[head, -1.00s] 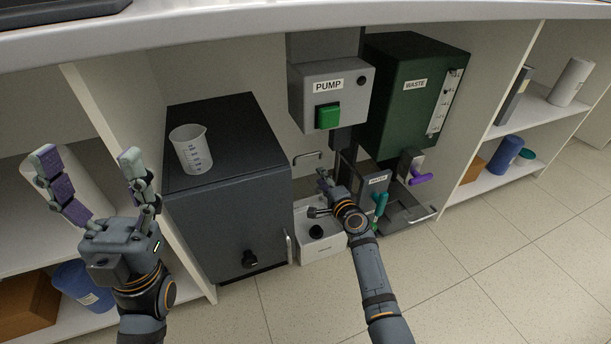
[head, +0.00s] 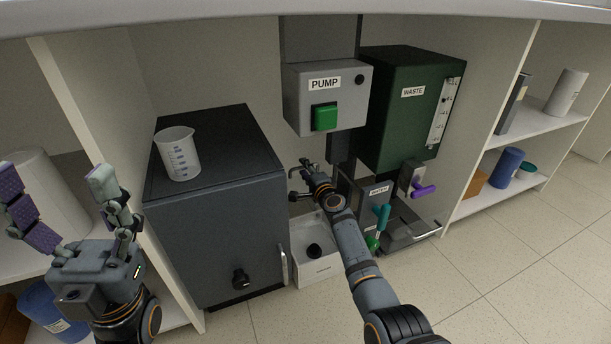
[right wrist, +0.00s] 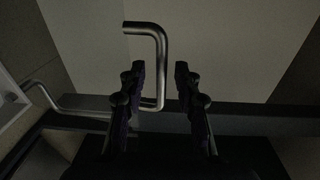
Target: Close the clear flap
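I cannot make out the clear flap's pane for certain in either view. A bent metal handle (right wrist: 158,60) stands ahead of my right gripper in the right wrist view, its lower end between the fingertips as seen there; I cannot tell whether they touch it. In the head view my right gripper (head: 308,172) is in the recess below the pump box, by the back wall, and partly hides the handle. Its two fingers (right wrist: 160,82) are apart with nothing gripped. My left gripper (head: 70,205) is open and empty at the left, away from the rig.
The grey pump box (head: 328,97) hangs just above my right gripper. A dark cabinet (head: 215,225) with a beaker (head: 178,154) stands left. A white tray (head: 312,262) lies below. The green waste box (head: 408,115) and a teal-handled valve (head: 382,217) are right.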

